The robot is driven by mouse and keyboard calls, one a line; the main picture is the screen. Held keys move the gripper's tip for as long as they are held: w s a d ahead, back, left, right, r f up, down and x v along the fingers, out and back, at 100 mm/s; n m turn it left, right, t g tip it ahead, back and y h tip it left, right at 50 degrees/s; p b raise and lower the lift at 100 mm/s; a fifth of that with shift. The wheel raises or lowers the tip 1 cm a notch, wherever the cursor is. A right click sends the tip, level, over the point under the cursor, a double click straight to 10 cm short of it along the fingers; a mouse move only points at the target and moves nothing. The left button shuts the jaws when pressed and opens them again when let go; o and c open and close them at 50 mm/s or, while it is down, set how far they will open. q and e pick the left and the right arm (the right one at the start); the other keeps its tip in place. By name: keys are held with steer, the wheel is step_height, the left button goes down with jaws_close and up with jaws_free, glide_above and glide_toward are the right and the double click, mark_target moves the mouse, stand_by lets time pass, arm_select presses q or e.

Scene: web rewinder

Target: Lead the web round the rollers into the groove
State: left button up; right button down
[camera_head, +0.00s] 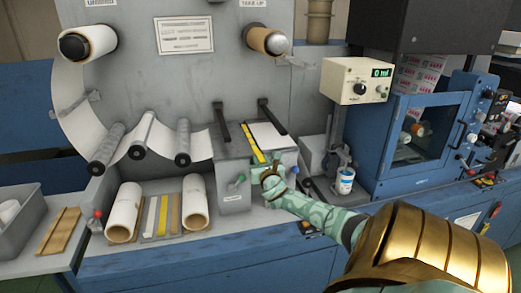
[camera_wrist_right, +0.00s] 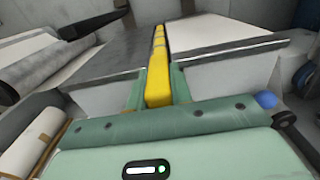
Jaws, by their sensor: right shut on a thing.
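The white web (camera_head: 80,115) hangs from the unwind roll (camera_head: 88,43) at the upper left. It runs past three grey rollers (camera_head: 108,145) and reaches the left side of the grey splice table (camera_head: 232,147). A yellow bar (camera_head: 250,142) lies along the middle of the table, where the groove would be; the groove itself is hidden. My right gripper (camera_head: 262,170) is at the table's front edge. In the right wrist view its fingers (camera_wrist_right: 158,92) are shut on the near end of the yellow bar (camera_wrist_right: 159,62). My left gripper is out of view.
A white sheet (camera_head: 268,136) lies on the table right of the bar. Two dark arms (camera_head: 272,115) stick out above the table. A gauge box (camera_head: 356,80) on a stand and a blue machine (camera_head: 420,125) are to the right.

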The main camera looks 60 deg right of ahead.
steer(key=c, duration=1.2)
jaws_free()
steer(key=shift+o, duration=0.2)
steer(key=p+v, duration=0.3)
steer(key=v, duration=1.3)
steer(key=shift+a+p, duration=0.15)
steer(key=shift+p, duration=0.15)
steer(key=shift+s, duration=0.1)
